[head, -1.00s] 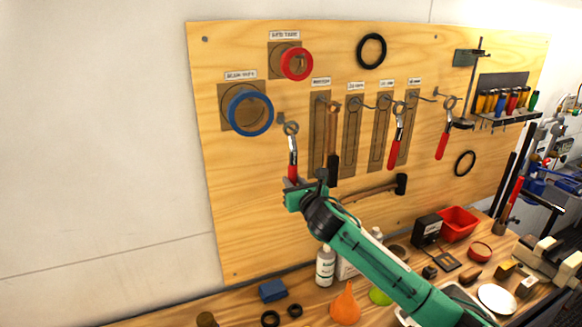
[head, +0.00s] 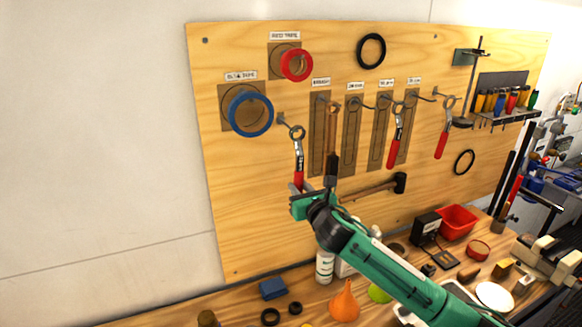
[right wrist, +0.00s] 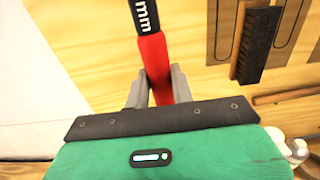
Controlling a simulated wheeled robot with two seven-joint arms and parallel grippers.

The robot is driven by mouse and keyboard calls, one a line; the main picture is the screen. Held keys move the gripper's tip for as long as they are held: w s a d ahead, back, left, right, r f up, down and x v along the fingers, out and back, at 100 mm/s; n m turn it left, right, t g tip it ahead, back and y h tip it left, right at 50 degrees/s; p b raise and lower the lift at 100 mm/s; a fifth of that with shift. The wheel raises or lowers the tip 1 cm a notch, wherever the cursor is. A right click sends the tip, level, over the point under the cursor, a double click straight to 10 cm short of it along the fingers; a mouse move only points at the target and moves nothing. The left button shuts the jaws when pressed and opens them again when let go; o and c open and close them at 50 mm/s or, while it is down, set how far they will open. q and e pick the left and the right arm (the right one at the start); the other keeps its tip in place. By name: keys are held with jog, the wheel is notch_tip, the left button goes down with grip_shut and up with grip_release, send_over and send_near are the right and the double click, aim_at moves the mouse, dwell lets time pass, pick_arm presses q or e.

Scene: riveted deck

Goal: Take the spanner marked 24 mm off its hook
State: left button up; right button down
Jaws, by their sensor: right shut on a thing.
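My right gripper (head: 299,190) is shut on the red handle of a spanner (head: 298,160), which hangs nearly upright in front of the board's left part. In the right wrist view the fingers (right wrist: 158,88) close on both sides of this spanner's red handle (right wrist: 155,55). A black band above the handle shows "mm"; its number is out of frame. The spanner's ring lies at the outer end of a hook (head: 281,119); I cannot tell whether they still touch. Two other red-handled spanners hang to the right, one (head: 394,150) and another (head: 441,142). My left gripper is not in view.
Another hammer (head: 372,188) lies across the board below. Blue tape (head: 234,122) hangs to the upper left. The bench below holds an orange funnel (head: 344,303) and a bottle (head: 325,268). The wall left of the board is bare.

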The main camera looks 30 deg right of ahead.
jog(key=shift+s+a+r+p, duration=0.15)
jog(key=shift+s+p, duration=0.2)
jog(key=shift+s, duration=1.95)
jog(key=s, duration=0.6)
jog(key=shift+s+a+p, duration=0.2)
jog(key=shift+s+p, duration=0.05)
jog(key=shift+p, duration=0.2)
